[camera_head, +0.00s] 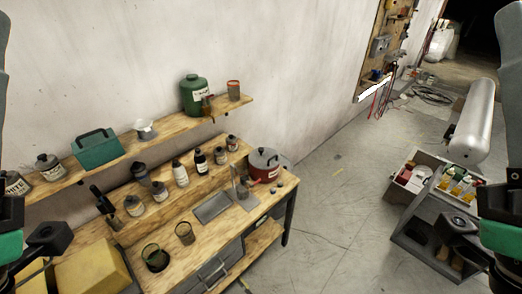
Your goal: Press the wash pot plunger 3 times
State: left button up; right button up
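A red pot with a grey lid and a dark knob on top (264,164) stands upright at the right end of the wooden workbench, near the wall. It looks like the wash pot; its knob is small, and I cannot tell how far it is pressed. Nothing of mine touches it. My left arm shows at the left edge with a dark wrist part, and my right arm shows at the right edge with a similar dark part. Both are well apart from the pot. The fingers of both grippers are out of the picture.
The workbench (203,236) holds a metal tray (213,206), a grey upright piece beside the pot, tins and bottles. A wall shelf (222,108) carries a green canister (194,95). A grey cart (437,248) stands at right. The floor between is clear.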

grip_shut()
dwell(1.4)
